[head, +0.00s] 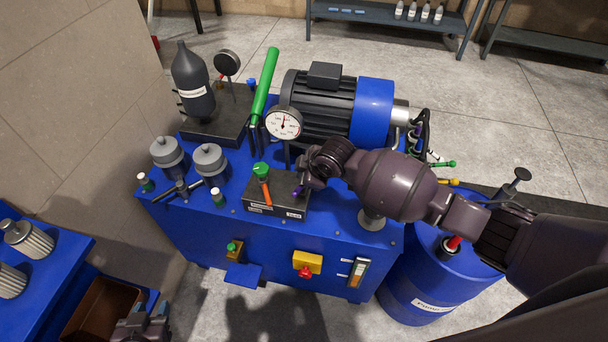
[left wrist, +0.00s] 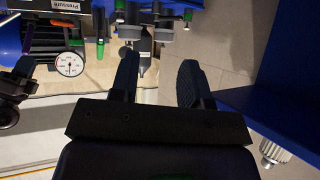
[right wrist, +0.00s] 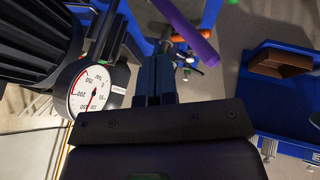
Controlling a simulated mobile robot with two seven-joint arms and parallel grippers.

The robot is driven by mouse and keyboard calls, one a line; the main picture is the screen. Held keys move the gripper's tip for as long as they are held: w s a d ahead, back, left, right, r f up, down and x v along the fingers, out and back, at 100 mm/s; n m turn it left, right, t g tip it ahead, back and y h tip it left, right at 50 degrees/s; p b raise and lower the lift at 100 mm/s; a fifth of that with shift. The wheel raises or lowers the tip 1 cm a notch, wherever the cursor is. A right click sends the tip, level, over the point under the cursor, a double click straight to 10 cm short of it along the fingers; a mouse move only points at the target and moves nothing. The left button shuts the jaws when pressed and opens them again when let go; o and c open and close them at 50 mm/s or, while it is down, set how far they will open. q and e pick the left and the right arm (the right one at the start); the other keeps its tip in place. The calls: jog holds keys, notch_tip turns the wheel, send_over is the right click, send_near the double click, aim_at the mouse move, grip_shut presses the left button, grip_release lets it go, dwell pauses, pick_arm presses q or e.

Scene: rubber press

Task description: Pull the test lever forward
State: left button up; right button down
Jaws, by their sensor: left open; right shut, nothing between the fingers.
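A black valve block (head: 262,208) with small white labels sits on the blue press unit. It carries an orange lever (head: 265,190) with a green knob at its left and a short purple lever (head: 298,192) at its right. The label text is too small to read, so I cannot tell which one is the test lever. My right gripper (head: 303,181) is shut and empty right beside the purple lever, which also shows in the right wrist view (right wrist: 183,30); contact cannot be told. My left gripper (head: 141,322) is open and empty at the lower left, and shows in the left wrist view (left wrist: 158,78).
A pressure gauge (head: 284,123), a motor (head: 325,105) and a long green handle (head: 265,80) stand behind the block. A blue drum (head: 420,290) is at the right. A blue bench (head: 70,255) with filters and a brown bin (head: 100,310) are at the left.

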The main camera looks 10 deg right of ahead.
pick_arm(q)
jog(key=shift+s+d+f, duration=0.1)
jog(key=shift+d, duration=0.05)
pick_arm(e)
jog(key=v, duration=1)
jog(key=shift+r, duration=0.2)
jog(key=shift+s+d, duration=0.1)
